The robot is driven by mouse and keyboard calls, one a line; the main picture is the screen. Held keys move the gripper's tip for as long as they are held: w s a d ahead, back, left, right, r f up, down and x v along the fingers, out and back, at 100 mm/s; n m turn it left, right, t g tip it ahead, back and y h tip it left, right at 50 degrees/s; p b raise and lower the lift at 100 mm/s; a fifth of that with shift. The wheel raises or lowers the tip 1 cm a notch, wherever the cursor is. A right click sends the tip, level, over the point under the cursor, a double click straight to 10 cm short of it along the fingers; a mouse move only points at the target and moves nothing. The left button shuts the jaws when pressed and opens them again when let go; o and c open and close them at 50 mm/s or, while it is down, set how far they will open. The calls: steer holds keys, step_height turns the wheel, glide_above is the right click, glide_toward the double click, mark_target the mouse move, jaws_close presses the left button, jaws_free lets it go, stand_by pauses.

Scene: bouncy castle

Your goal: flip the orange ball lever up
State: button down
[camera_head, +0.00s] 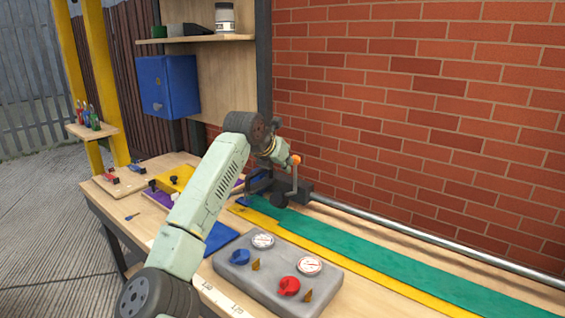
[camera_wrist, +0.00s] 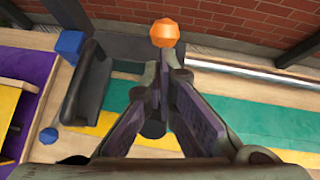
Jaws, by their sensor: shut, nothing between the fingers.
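The orange ball (camera_head: 296,159) tops a short grey lever that stands roughly upright from a dark mechanism (camera_head: 297,188) at the back of the workbench, by the brick wall. In the wrist view, the orange ball (camera_wrist: 165,32) is just beyond my fingertips, and its rod is hidden behind them. My gripper (camera_wrist: 170,66) is shut and empty, its fingertips close under the ball. I cannot tell whether they touch it. In the head view, my gripper (camera_head: 286,160) is beside the ball, partly hidden by my wrist.
A metal rail (camera_head: 430,240) runs right from the mechanism along the wall. Green and yellow strips (camera_head: 380,255) lie in front of it. A grey gauge panel (camera_head: 265,275) with blue and red knobs stands nearer. A blue box (camera_head: 168,86) hangs behind at left.

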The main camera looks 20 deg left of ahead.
steer(key=shift+w+d+r, duration=0.2)
steer(key=shift+w+r, duration=0.1)
steer(key=shift+w, duration=0.2)
stand_by(0.4)
